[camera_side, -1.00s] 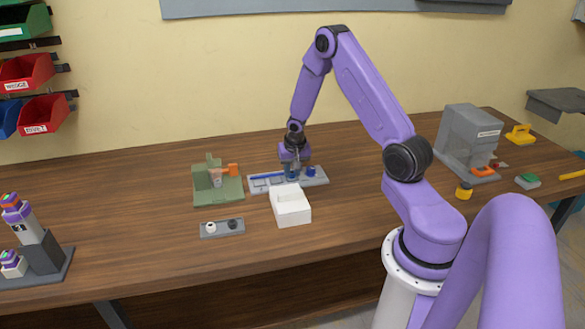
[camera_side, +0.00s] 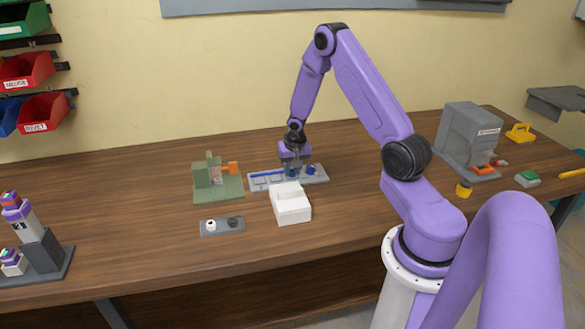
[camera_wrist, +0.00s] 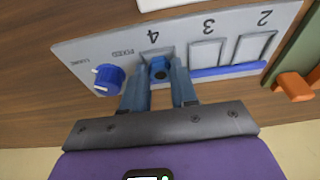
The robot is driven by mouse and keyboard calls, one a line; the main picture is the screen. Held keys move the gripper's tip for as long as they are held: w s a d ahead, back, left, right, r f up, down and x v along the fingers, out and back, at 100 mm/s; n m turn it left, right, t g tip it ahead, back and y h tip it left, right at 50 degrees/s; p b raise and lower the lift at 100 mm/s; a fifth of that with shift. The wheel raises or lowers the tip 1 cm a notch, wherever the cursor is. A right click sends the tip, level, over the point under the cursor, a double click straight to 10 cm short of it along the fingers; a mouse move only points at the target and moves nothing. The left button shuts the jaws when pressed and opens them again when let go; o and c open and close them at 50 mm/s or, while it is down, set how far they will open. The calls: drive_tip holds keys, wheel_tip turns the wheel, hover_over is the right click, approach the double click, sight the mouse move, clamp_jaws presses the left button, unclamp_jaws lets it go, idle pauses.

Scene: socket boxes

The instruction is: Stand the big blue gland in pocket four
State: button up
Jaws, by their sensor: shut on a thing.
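The big blue gland (camera_wrist: 159,69) is between my gripper's fingertips (camera_wrist: 159,82) in the wrist view, upright at the pocket marked 4. My gripper is shut on it. The fingers hide part of its sides, and I cannot tell how deep its foot sits. Pocket four (camera_wrist: 150,51) is partly covered by the gland. In the side view my gripper (camera_side: 292,174) is low over the grey tray (camera_side: 258,184), and the gland is mostly hidden there.
A blue knob (camera_wrist: 109,79) marked FIXED stands beside pocket four. Pockets 3 (camera_wrist: 206,52) and 2 (camera_wrist: 251,47) look empty, with a blue bar (camera_wrist: 228,70) alongside. A white box (camera_side: 292,212) stands in front of the tray; a green fixture (camera_side: 230,187) stands left.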

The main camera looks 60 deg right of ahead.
drive_tip(key=o, duration=1.3)
drive_tip(key=shift+r, duration=3.5)
drive_tip(key=shift+a, duration=0.1)
